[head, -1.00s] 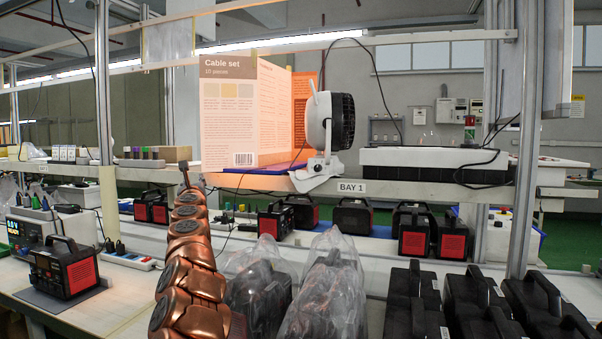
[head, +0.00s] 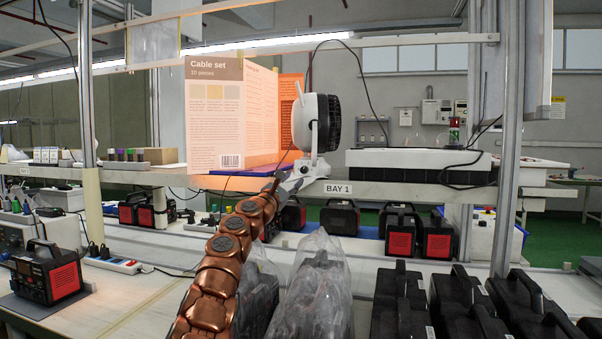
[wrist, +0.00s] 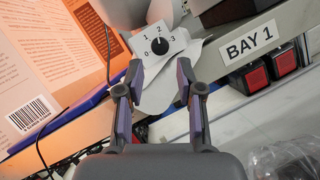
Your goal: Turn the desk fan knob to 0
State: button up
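The white desk fan (head: 302,122) with a dark grille stands on the shelf in the head view. In the head view my gripper (head: 283,182) is small beside the fan base.
A large Cable set box (head: 214,125) stands left of the fan, with a blue item beneath. The BAY 1 label (wrist: 250,43) is on the shelf edge. Bagged units (head: 318,285) and black cases (head: 400,300) fill the bench below. A white unit (head: 418,160) is right of the fan.

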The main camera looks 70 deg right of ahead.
aim_at(303, 170)
jog(key=shift+p+x, duration=0.5)
jog(key=shift+x, duration=0.85)
jog(key=shift+p+x, duration=0.85)
jog(key=shift+x, duration=0.9)
grip_shut()
